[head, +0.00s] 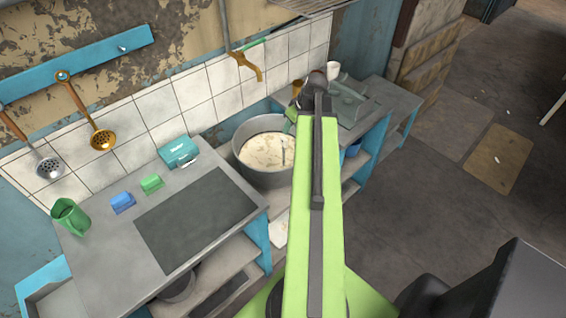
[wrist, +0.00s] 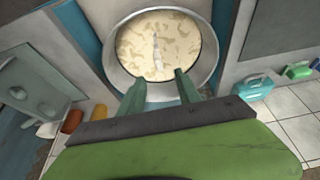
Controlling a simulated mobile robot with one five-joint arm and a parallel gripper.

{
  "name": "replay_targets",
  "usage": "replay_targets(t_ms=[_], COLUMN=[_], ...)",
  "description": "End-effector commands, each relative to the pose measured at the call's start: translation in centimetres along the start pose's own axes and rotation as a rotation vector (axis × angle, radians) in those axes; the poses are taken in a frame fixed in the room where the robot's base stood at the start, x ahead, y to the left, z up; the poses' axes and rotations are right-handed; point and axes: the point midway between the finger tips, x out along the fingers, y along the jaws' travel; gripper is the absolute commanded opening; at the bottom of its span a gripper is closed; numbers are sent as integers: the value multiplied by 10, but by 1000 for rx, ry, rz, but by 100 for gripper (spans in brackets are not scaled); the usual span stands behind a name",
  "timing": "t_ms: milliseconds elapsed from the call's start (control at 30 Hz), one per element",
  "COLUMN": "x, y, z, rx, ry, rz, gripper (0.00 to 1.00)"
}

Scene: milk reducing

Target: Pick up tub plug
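A large round grey metal tub (head: 240,160) stands in the gap between two counters, filled with a cream-coloured, patchy liquid (head: 262,150). The tub's rim also shows in the wrist view (wrist: 113,65). A thin upright pale shape (wrist: 156,50) shows in the liquid; I cannot tell whether it is the tub plug. Nothing else in view is clearly a plug. My gripper (wrist: 160,78) is over the near part of the tub in the wrist view, its two green fingers apart with nothing between them. In the head view my arm largely hides the gripper.
The right counter (head: 395,100) holds a white cup (head: 333,70). A tiled wall (head: 155,106) backs the tub. Floor at right is open.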

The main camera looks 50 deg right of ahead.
Motion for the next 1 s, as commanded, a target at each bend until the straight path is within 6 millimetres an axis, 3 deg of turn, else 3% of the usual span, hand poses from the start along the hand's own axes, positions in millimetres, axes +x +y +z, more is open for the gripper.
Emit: replay_targets(t_ms=[133, 267, 800, 1000], x=[-1, 11, 121, 122], y=[6, 6, 5, 5], z=[3, 4, 4, 2], rx=[-1, -1, -3, -2], ry=[6, 5, 3, 3], rz=[5, 4, 3, 4], gripper=[40, 40, 40, 40])
